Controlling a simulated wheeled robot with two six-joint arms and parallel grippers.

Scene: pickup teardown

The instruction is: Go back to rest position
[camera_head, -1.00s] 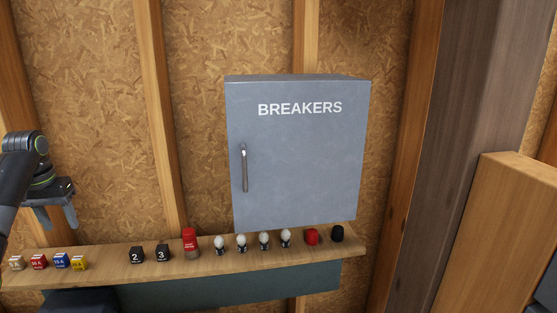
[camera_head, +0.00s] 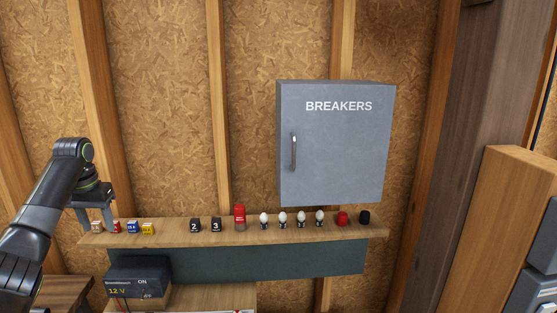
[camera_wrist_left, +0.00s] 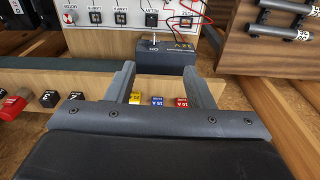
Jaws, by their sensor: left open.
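My left gripper (camera_head: 97,222) is at the left end of the wooden shelf (camera_head: 265,230) in the head view, with its fingers pointing down. In the left wrist view its two fingers (camera_wrist_left: 163,80) are spread apart with nothing between them. Small yellow (camera_wrist_left: 134,98), blue (camera_wrist_left: 157,100) and red (camera_wrist_left: 181,101) fuse blocks show past the gripper's base in that view. In the head view the blocks stand at the shelf's left end, partly behind or beside the fingers; I cannot tell the gap. My right gripper is in neither view.
A closed grey breaker box (camera_head: 335,150) hangs above the shelf's right half. A dark 12 V unit (camera_head: 137,281) sits below. A wooden cabinet (camera_head: 490,230) stands at right.

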